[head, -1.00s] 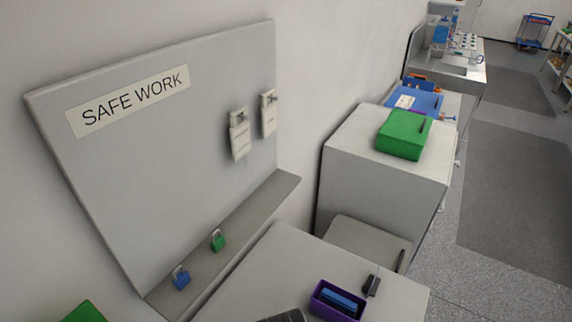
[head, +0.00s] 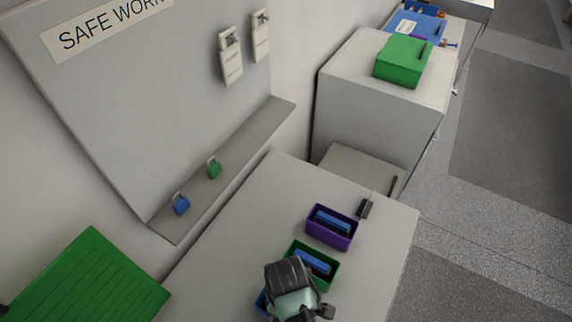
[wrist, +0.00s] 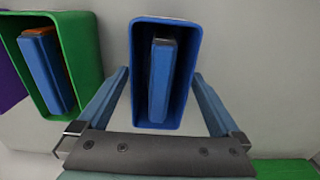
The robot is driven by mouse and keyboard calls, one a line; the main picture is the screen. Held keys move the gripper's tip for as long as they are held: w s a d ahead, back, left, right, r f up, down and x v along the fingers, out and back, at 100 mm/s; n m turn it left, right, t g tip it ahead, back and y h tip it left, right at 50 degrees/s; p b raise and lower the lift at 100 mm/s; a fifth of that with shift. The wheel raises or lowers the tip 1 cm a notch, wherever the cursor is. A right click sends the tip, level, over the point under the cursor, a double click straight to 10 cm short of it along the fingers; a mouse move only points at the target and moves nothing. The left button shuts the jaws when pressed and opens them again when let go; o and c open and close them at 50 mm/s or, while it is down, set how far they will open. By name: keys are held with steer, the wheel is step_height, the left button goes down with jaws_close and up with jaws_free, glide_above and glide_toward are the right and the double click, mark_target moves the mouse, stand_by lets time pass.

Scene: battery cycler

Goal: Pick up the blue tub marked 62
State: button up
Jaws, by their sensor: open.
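The blue tub (wrist: 138,75) lies between the two fingers of my gripper (wrist: 161,76) in the wrist view. It is open-topped and holds a blue block (wrist: 161,80). A finger stands at each side of the tub; I cannot tell whether they touch it. In the head view my gripper (head: 296,302) is over the table and hides most of the tub, leaving a blue edge (head: 262,302) at its left. No number 62 is visible.
A green tub (head: 325,284) with a blue block stands beside the blue one, and a purple tub (head: 331,240) beyond it. A green ribbed panel (head: 90,278) is at the lower left.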

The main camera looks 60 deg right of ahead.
steer(key=shift+f, duration=0.7)
steer(key=shift+c, duration=0.3)
steer(key=shift+w+r, duration=0.1)
jaws_close()
